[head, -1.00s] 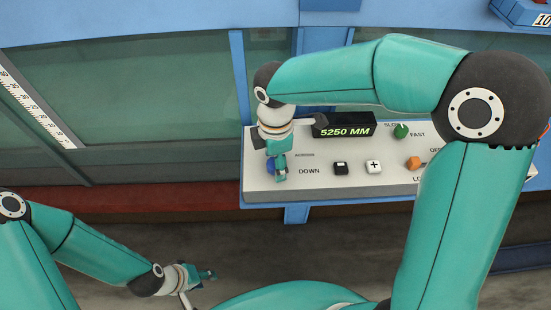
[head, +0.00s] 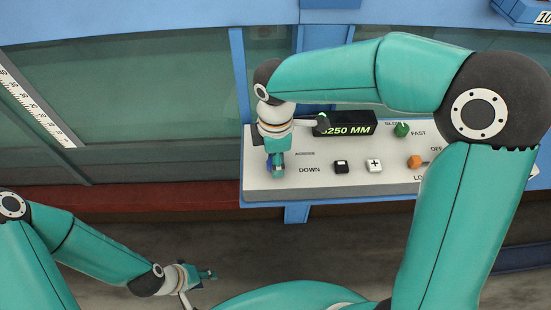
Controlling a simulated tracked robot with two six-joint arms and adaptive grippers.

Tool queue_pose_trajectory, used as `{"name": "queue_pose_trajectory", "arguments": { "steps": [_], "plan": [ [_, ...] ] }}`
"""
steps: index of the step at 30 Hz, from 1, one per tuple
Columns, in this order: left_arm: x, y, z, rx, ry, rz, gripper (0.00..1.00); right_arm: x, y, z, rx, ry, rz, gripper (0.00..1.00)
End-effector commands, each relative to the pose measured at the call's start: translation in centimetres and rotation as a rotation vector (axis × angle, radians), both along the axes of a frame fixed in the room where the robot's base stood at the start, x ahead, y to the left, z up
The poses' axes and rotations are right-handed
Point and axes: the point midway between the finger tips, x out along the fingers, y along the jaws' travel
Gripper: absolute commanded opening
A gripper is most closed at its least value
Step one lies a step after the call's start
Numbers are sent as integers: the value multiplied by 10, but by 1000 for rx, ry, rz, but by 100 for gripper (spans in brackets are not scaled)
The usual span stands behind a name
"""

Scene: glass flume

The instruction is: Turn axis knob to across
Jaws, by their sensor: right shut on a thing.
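The axis knob (head: 269,165) is blue and sits at the left end of the white control panel (head: 330,187). Only a sliver of it shows beside my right gripper (head: 278,170), which is over it and shut on it. The knob's pointer is hidden. The label ACROSS (head: 305,154) is to the right of the knob, with DOWN (head: 309,170) below it. My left gripper (head: 212,274) is low in the view, well away from the panel; whether its fingers are apart is too small to tell.
A display (head: 345,129) on the panel ends in 250 MM, its first digit partly covered. Black (head: 341,166) and white plus (head: 374,166) buttons, a green knob (head: 402,130) and an orange switch (head: 414,162) are to the right. The glass flume (head: 130,110) is behind.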

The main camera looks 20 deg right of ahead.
Motion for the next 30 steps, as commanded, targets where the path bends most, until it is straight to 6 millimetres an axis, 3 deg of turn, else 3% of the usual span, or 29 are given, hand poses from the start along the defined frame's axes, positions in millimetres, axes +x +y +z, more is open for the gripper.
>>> {"name": "queue_pose_trajectory", "arguments": {
  "steps": [18, 30],
  "plan": [
    [0, 0, -19, 0, 0, 0, 40, 1, 0, 0, 1, -5, -491, 5],
    [0, 0, -24, 0, 0, 0, 40, 1, 0, 1, 1, -5, -646, 5]
  ]
}}
